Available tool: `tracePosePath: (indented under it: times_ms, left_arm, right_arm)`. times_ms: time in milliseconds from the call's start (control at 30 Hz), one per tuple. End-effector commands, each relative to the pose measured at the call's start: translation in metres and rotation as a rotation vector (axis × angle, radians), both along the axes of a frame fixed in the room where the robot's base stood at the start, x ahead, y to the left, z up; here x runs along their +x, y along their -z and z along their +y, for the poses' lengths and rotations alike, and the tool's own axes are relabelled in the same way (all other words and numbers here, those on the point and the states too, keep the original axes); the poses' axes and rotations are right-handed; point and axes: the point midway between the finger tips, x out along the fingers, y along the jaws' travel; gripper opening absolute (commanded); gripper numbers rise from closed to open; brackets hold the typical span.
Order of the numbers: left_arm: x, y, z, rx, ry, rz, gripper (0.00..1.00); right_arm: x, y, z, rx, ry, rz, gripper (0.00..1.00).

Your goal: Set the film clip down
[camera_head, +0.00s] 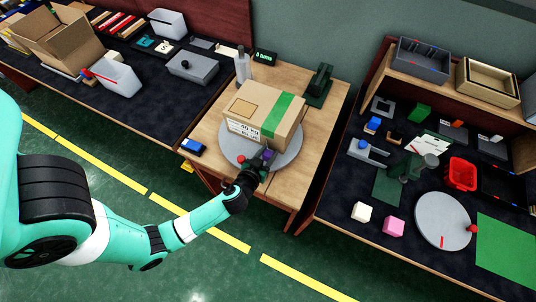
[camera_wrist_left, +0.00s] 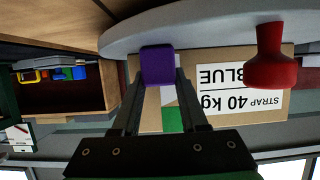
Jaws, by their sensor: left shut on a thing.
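A small purple piece, seemingly the film clip (camera_wrist_left: 158,66), is between the fingertips of my left gripper (camera_wrist_left: 157,84). In the head view my left gripper (camera_head: 260,163) is at the front edge of the grey round turntable (camera_head: 289,155), and the purple clip (camera_head: 267,154) shows at its tip. My left gripper is shut on the clip. I cannot tell whether the clip touches the turntable. A cardboard box (camera_head: 262,113) with a green strip and a printed label stands on the turntable, just behind the clip. My right gripper is not in view.
A red knob (camera_wrist_left: 270,58) on the turntable is close beside my left gripper. A blue device (camera_head: 193,146) lies left of the turntable, and a dark green stand (camera_head: 319,85) is behind it. Crowded benches flank the wooden table (camera_head: 208,128); its front right corner is bare.

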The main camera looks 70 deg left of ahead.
Motion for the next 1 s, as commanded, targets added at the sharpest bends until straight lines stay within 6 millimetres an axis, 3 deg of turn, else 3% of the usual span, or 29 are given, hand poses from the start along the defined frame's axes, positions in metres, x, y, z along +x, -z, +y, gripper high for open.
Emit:
tracePosePath:
  times_ms: [333,367,500,767,1000]
  left_arm:
    - [0.000,0.004,0.000,0.001,0.000,-0.001,0.00]
    - [0.000,0.002,0.000,0.001,0.000,-0.001,0.48]
    - [0.000,0.002,0.000,0.001,0.000,-0.001,0.73]
    - [0.000,0.001,0.000,0.001,0.000,-0.001,0.73]
    - [-0.005,-0.011,-0.008,0.001,0.008,-0.001,0.73]
  right_arm:
    - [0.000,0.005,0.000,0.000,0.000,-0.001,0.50]
    - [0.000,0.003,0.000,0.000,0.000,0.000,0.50]
    - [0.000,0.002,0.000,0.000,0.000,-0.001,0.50]
    - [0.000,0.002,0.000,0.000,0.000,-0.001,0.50]
    - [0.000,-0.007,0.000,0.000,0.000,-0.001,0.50]
